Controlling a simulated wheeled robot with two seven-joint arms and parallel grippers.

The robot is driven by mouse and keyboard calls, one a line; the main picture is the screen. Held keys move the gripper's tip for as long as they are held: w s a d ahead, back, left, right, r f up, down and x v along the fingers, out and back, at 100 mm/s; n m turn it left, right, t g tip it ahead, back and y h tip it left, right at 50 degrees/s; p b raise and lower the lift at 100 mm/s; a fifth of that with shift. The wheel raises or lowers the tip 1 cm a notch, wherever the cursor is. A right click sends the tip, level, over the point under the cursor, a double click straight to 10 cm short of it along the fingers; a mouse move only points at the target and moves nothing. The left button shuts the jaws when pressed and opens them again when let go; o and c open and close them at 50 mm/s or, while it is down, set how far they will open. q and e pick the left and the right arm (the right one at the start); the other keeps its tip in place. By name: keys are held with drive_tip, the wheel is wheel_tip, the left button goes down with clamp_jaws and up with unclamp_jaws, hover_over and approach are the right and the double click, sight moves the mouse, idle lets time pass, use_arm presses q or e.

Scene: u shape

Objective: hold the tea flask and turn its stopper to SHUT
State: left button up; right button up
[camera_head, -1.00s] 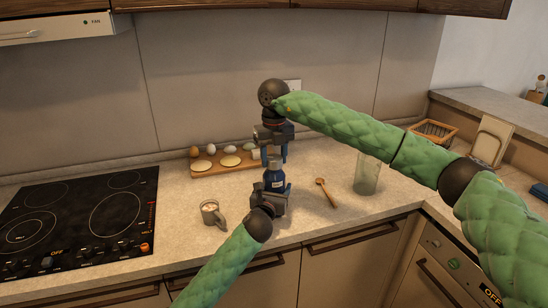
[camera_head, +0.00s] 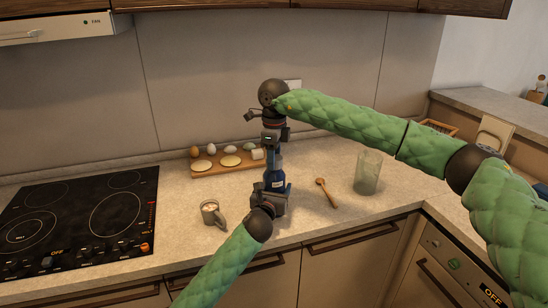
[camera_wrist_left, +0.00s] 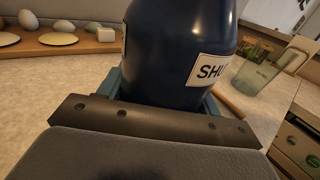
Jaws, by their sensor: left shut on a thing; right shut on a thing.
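The tea flask (camera_head: 274,181) is dark blue and stands upright near the counter's front. In the left wrist view the flask (camera_wrist_left: 175,55) fills the top middle, with a white label reading "SHU" before it is cut off, and the edge of another label at left. My left gripper (camera_head: 270,197) is shut on the flask's body from the front. My right gripper (camera_head: 272,160) points down from above and is shut on the stopper at the flask's top. The stopper is hidden by the fingers, so its setting cannot be read.
Behind is a board (camera_head: 212,170) with eggs and pale rounds. The black hob (camera_head: 75,222) is at far left.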

drive_tip(key=n, duration=0.6)
drive_tip(key=shift+w+d+n, duration=0.1)
drive_tip(key=shift+d+n, duration=0.05)
drive_tip(key=shift+n, duration=0.15)
drive_tip(key=n, duration=0.5)
drive_tip(key=shift+n, duration=0.4)
drive_tip(key=o, duration=1)
wheel_tip(320, 180, up, 12)
